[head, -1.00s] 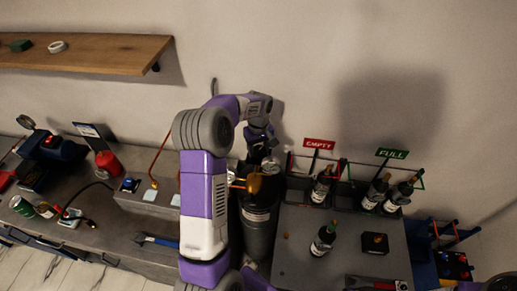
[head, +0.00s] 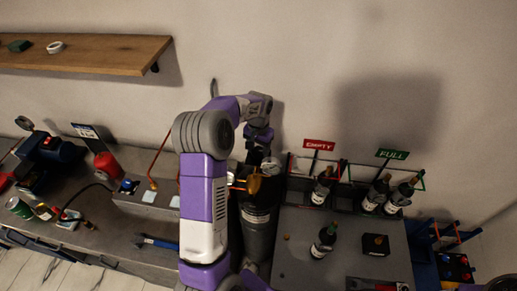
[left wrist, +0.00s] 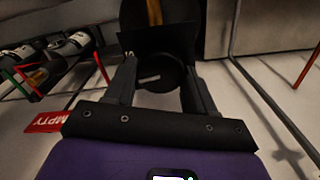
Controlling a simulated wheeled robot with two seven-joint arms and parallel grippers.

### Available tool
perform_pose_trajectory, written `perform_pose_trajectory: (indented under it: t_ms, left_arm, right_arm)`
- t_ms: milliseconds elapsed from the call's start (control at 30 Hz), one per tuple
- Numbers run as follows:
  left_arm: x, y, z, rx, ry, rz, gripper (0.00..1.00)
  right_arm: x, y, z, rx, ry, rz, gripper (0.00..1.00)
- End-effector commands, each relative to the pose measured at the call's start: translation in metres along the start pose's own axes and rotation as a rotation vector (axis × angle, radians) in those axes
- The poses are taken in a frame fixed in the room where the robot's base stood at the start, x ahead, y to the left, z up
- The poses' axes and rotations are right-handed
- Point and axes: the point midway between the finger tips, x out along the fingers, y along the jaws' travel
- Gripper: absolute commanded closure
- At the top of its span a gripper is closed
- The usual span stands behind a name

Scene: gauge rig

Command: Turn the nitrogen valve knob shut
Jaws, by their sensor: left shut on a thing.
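The nitrogen cylinder (head: 258,228) is a dark upright bottle at the middle of the bench, with brass fittings (head: 254,184) near its top. My left gripper (head: 266,155) is above the cylinder top, reaching down from my purple and white arm. In the left wrist view, its two dark fingers (left wrist: 160,85) are shut on a dark round knob (left wrist: 158,78) with a pale mark on its face. In the head view, the knob is mostly hidden by the gripper. My right gripper does not show.
To the right are a rack with EMPTY (head: 319,145) and FULL (head: 392,154) signs, several dark bottles and a small black box (head: 375,245). A red canister (head: 108,165) stands left. A wooden shelf (head: 85,53) hangs upper left.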

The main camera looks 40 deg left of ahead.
Motion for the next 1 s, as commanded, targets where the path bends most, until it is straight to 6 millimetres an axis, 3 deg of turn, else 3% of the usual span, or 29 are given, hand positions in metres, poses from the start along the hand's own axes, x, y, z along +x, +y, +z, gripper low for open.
perform_pose_trajectory:
  t_ms: [333,867,900,1000]
  left_arm:
    - [-0.0036,-0.0007,-0.0024,0.133,0.011,-0.003,0.76]
    - [-0.0039,-0.0007,-0.0026,0.156,0.012,-0.004,0.76]
    - [-0.0039,-0.0007,-0.0026,0.156,0.012,-0.004,0.41]
    - [-0.003,-0.0004,-0.0021,0.156,0.009,-0.003,0.26]
  right_arm:
    - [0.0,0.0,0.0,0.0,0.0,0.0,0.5]
    - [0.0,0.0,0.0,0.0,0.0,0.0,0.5]
    - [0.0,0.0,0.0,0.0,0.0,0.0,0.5]
    - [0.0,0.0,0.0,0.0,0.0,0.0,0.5]
